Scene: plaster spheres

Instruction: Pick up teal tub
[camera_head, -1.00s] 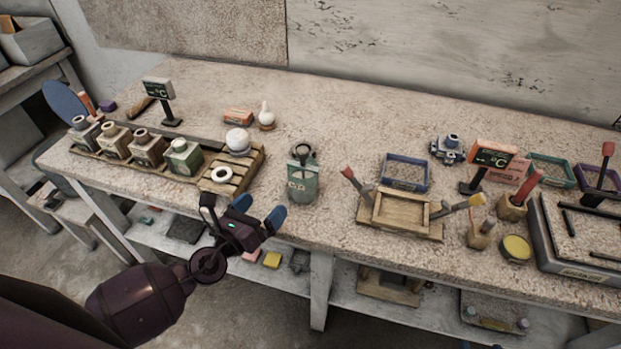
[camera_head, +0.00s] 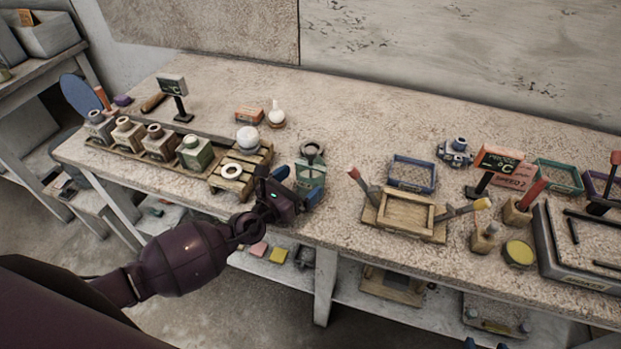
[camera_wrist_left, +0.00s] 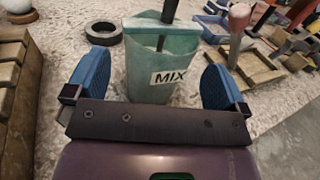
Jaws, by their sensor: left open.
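The teal tub (camera_head: 312,172) stands upright near the front edge of the bench, with a dark round-ended tool standing in it. In the left wrist view the tub (camera_wrist_left: 150,82), marked MIX, stands straight ahead, between and just beyond my blue fingertips. My left gripper (camera_head: 297,197) is open and empty, at the near side of the tub. In the left wrist view the left gripper (camera_wrist_left: 155,90) has its two fingers spread on either side of the tub's width; I cannot tell if either touches it. My right gripper is not in view.
A slatted wooden rack (camera_head: 233,180) with a white ring and white sphere is close on the left. A wooden frame tray (camera_head: 405,222) with tools stands to the right. A dark ring (camera_wrist_left: 103,33) lies behind the tub. Bare bench (camera_head: 340,110) lies farther back.

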